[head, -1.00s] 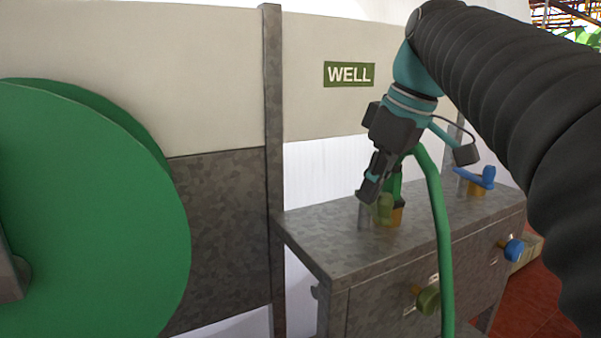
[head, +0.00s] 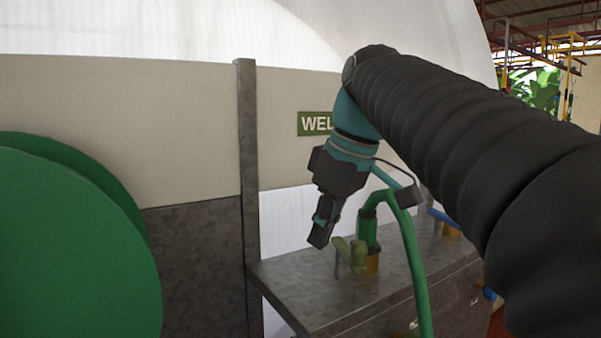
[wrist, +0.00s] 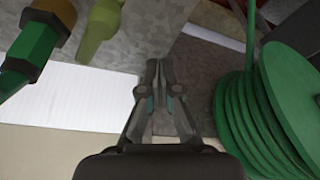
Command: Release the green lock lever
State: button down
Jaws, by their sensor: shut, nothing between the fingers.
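The olive-green lock lever (head: 351,254) sits on the grey cabinet top, beside the brass base of a green hose coupling (head: 367,230). In the wrist view the lever (wrist: 100,28) is at the upper left, right of the coupling (wrist: 35,45). My gripper (head: 318,242) is just left of and above the lever in the head view, apart from it and pointing down. In the wrist view my gripper (wrist: 158,65) has its fingers together and empty, with the lever off to their left.
A green hose (head: 412,262) loops from the coupling down the cabinet (head: 300,285) front. A blue lever (head: 444,217) stands further right, partly behind my arm. A large green reel (head: 75,240) is at left. A grey post (head: 248,180) stands behind the cabinet's left end.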

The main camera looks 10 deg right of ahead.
jog(key=d+r, duration=0.3)
jog(key=r, duration=0.5)
jog(key=shift+r, duration=0.2)
dwell(0.3)
